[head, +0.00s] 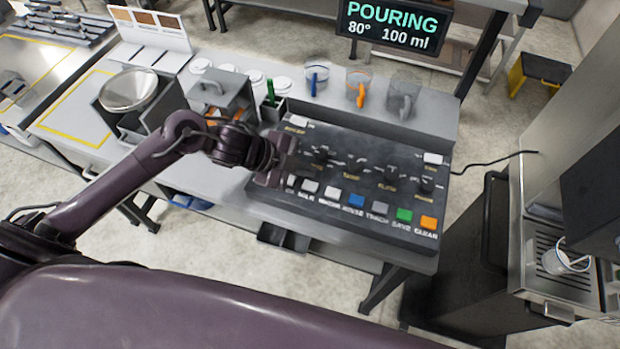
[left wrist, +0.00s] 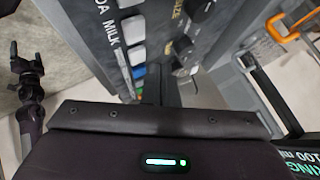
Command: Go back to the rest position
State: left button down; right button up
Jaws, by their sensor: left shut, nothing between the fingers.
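My left gripper (head: 274,165) is shut and empty. It hangs over the left end of a dark control panel (head: 345,157) with knobs and a front row of coloured buttons. I cannot tell whether the fingertips touch the panel. In the left wrist view the gripper body fills the bottom, and the panel (left wrist: 152,62) with a MILK label lies close by.
A screen (head: 385,25) reads POURING, 80°, 100 ml. Pitchers with blue, orange and grey handles (head: 358,90) stand behind the panel. A grey holder (head: 222,95) and a steel bowl (head: 128,90) are left. A machine with a cup (head: 562,262) stands right.

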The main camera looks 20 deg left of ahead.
pick_arm(q)
notch_tip(320, 180, up, 2)
jog(key=shift+r+p, duration=0.2)
jog(key=shift+p, duration=0.55)
jog(key=shift+f, duration=0.1)
